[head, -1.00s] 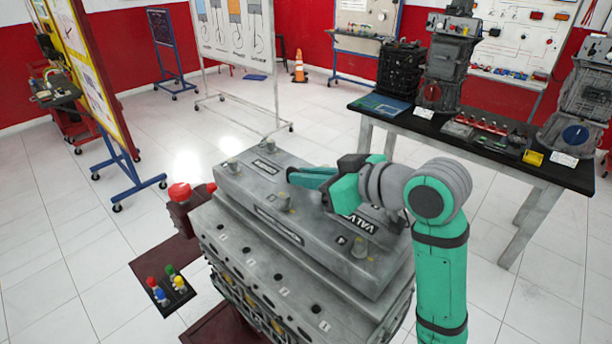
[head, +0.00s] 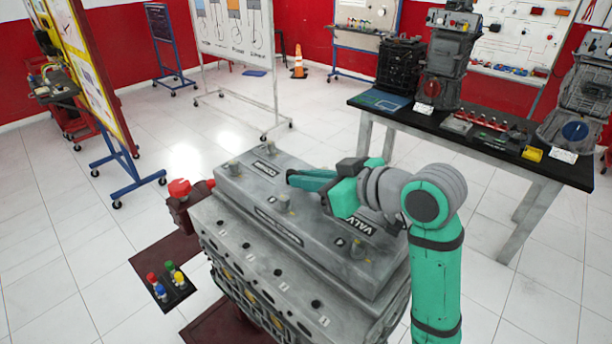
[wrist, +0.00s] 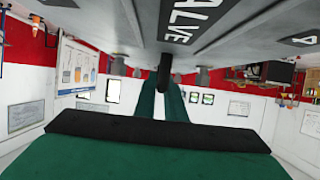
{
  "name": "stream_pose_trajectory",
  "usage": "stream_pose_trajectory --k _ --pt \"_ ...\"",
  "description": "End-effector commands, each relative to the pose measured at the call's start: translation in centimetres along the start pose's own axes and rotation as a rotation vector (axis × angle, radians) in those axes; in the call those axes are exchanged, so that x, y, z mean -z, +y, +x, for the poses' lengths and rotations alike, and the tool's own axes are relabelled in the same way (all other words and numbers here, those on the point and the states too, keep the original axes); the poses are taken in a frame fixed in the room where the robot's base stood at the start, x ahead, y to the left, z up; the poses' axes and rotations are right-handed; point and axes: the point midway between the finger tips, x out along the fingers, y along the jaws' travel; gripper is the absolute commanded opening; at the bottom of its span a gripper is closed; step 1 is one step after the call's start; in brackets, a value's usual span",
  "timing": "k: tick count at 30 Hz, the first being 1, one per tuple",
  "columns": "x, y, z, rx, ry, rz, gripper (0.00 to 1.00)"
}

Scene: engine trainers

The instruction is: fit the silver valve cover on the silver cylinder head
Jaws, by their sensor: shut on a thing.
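The silver valve cover (head: 316,231) is a long grey slab with dark label plates and several raised bosses. It lies level over the silver cylinder head (head: 254,271) and lines up roughly with its length. Whether a thin gap is left between them I cannot tell. The head shows a row of numbered holes along its near side. My gripper (head: 302,180) reaches in from the right at the cover's middle and is shut on it. In the wrist view the fingers (wrist: 165,98) close at a dark post below the cover (wrist: 110,22); the exact grip is partly hidden.
A red-capped part (head: 180,188) stands at the head's left end. A dark tray (head: 176,292) of coloured pieces is at lower left. A black-topped table (head: 400,112) with engine parts stands behind at right. Wheeled display boards stand farther back; open floor lies between.

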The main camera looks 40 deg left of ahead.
Motion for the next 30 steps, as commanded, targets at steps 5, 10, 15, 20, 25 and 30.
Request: stream_pose_trajectory --k 5,10,15,20,25,30 --pt "-0.23 0.0 0.07 -0.001 0.003 -0.002 0.0" --pt "-0.36 0.0 0.13 -0.002 0.003 -0.002 0.0" --pt "-0.36 0.0 0.13 -0.002 0.003 -0.002 0.0" --pt "-0.38 0.0 0.14 -0.002 0.003 -0.002 0.0" --pt "-0.5 0.0 0.19 -0.002 0.003 -0.001 0.0" --pt "-0.69 0.0 0.27 -0.002 0.003 -0.001 0.0"
